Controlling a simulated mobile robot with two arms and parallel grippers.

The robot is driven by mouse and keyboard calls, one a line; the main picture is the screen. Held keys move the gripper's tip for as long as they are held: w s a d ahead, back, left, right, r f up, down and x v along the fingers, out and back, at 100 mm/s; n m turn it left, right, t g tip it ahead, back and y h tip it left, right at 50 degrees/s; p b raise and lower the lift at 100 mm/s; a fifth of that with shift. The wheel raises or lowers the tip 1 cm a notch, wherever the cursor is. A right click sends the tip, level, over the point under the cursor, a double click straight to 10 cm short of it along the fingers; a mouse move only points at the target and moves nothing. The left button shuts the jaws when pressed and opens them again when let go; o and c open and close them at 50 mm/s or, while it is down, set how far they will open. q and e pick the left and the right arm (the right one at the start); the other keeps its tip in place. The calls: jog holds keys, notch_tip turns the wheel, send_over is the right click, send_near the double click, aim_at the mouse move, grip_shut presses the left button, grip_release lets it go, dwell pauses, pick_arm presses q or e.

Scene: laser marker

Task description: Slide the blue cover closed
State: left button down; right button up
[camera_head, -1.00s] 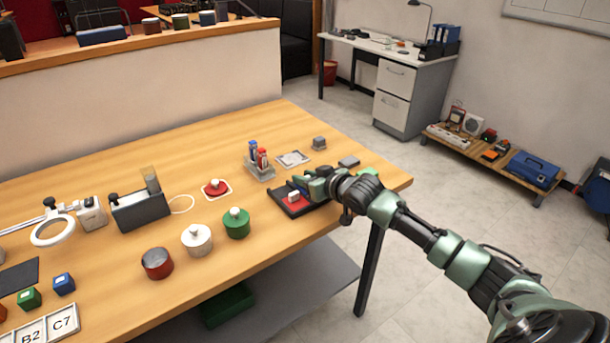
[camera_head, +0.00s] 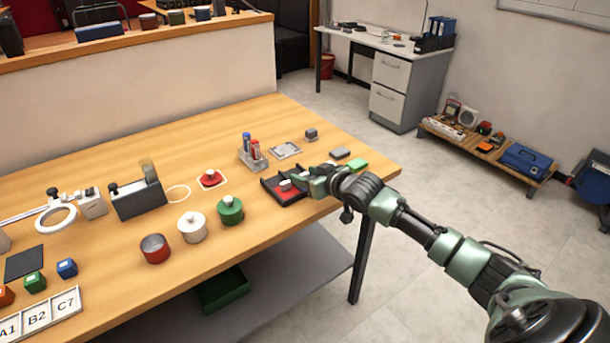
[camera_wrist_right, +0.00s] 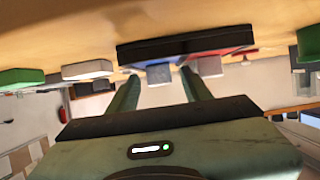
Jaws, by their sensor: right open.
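A low black tray (camera_head: 270,186) lies on the wooden table near its right front edge. A red cover (camera_head: 292,196) with a pale knob (camera_head: 285,185) shows in it. My right gripper (camera_head: 308,184) is low at the tray's right part and hides much of it. In the upside-down right wrist view, the tray (camera_wrist_right: 140,52) has a blue cover (camera_wrist_right: 172,60) beside the red cover (camera_wrist_right: 222,54). My right gripper (camera_wrist_right: 160,88) is open there. A pale knob (camera_wrist_right: 158,73) by the blue cover appears between its fingers; contact cannot be told. My left gripper is out of view.
A rack with red and blue bottles (camera_head: 254,156) stands behind the tray. Round pots, including a green one (camera_head: 230,211), stand to the left.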

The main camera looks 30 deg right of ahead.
jog(key=v, duration=0.5)
jog(key=shift+s+d, duration=0.15)
jog(key=shift+s, duration=0.15)
jog(key=shift+v, duration=0.8)
